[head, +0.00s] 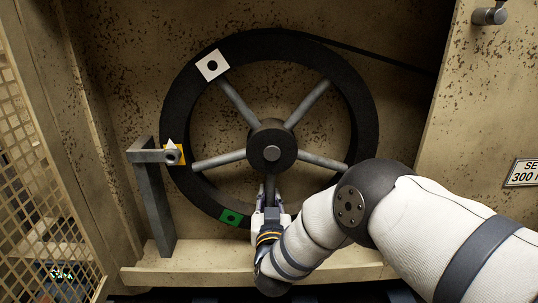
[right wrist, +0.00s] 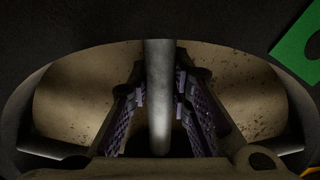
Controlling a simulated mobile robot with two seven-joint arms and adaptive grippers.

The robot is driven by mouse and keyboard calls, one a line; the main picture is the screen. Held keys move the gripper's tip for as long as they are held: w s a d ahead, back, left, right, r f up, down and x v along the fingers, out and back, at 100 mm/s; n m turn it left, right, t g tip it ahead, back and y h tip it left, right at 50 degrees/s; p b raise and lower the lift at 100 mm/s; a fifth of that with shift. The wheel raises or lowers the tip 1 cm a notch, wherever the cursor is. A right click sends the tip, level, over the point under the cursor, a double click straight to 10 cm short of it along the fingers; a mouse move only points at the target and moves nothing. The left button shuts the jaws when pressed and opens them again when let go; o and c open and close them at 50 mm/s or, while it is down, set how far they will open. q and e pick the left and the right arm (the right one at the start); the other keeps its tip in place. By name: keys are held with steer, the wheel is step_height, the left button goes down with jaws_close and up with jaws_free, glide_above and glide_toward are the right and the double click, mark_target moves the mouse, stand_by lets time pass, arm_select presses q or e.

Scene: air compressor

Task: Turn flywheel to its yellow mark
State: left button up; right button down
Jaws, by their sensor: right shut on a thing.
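The flywheel (head: 365,112) has a black rim, a dark hub and several grey spokes, and it stands upright in the housing. A white mark (head: 205,66) is at the upper left and a green mark (head: 233,217) at the bottom. My right gripper (head: 270,208) is shut on the lower spoke (right wrist: 159,85), below the hub. In the right wrist view its purple-grey pads (right wrist: 162,105) flank the spoke. My left gripper is out of view.
A belt (head: 370,52) runs from the rim's top to the right. A mesh panel (head: 35,150) stands at the left. A ledge (head: 190,268) runs below the wheel. A knob (head: 489,16) and a sign (head: 523,173) are on the right wall.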

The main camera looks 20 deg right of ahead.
steer(key=c, duration=1.8)
jaws_free()
steer(key=shift+s+a+f, duration=0.15)
steer(key=shift+a+f, duration=0.2)
steer(key=shift+f, duration=0.1)
steer(key=o, duration=0.8)
steer(key=shift+c, duration=0.2)
steer(key=p+v, duration=0.1)
steer(key=v, duration=0.1)
steer(key=p+v, duration=0.4)
steer(key=shift+s+r, duration=0.3)
steer(key=shift+s+a+p, duration=0.15)
steer(key=shift+s+p, duration=0.15)
steer(key=shift+s, duration=0.25)
